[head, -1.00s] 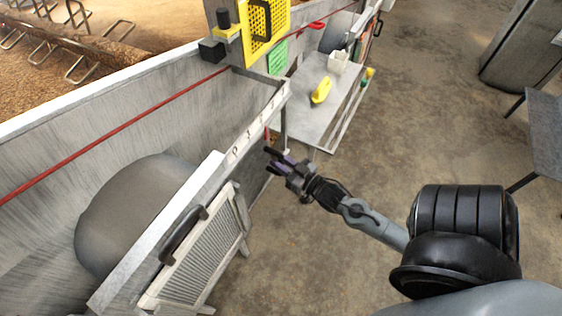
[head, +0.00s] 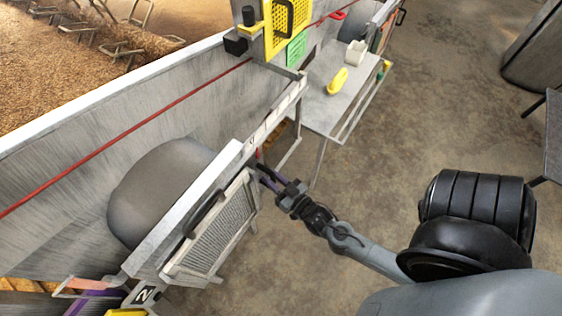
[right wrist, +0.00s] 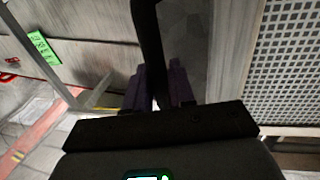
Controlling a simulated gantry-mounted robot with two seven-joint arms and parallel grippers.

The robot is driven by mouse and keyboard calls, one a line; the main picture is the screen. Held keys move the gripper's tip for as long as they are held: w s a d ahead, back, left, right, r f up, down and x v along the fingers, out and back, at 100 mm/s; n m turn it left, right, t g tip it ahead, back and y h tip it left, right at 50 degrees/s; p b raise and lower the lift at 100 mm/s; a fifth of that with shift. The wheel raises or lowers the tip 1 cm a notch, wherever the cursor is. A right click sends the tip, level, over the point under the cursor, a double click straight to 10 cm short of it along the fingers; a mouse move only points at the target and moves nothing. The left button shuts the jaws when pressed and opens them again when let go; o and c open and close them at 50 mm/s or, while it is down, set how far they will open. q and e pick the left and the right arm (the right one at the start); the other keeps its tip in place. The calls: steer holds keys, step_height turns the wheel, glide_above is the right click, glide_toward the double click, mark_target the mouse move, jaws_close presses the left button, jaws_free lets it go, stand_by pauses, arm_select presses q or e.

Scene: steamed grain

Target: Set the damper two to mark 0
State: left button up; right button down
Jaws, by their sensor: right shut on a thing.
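A pale strip with dark marks (head: 268,128) runs along the edge of the grey metal trough. A figure that looks like 0 shows near its lower end. My right gripper (head: 266,177) is beside this end, close to the corner of the slatted panel. A small red tip (head: 258,155) shows just above its fingers, close to the 0. In the right wrist view a black bar (right wrist: 147,40) runs between the purple finger pads, and the gripper is shut on it. It looks like the damper lever, but its lower part is hidden. My left gripper is not in view.
A slatted panel (head: 215,228) with a black handle (head: 204,213) stands left of my right gripper. A plate marked 2 (head: 144,294) is at the lower left. A table (head: 340,105) with a yellow object (head: 338,80) stands beyond.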

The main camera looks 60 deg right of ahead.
steer(key=shift+a+r, duration=0.1)
steer(key=shift+a, duration=0.05)
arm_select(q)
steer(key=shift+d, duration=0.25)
arm_select(e)
steer(key=shift+w, duration=0.1)
steer(key=c, duration=1.1)
jaws_free()
steer(key=shift+a, duration=0.15)
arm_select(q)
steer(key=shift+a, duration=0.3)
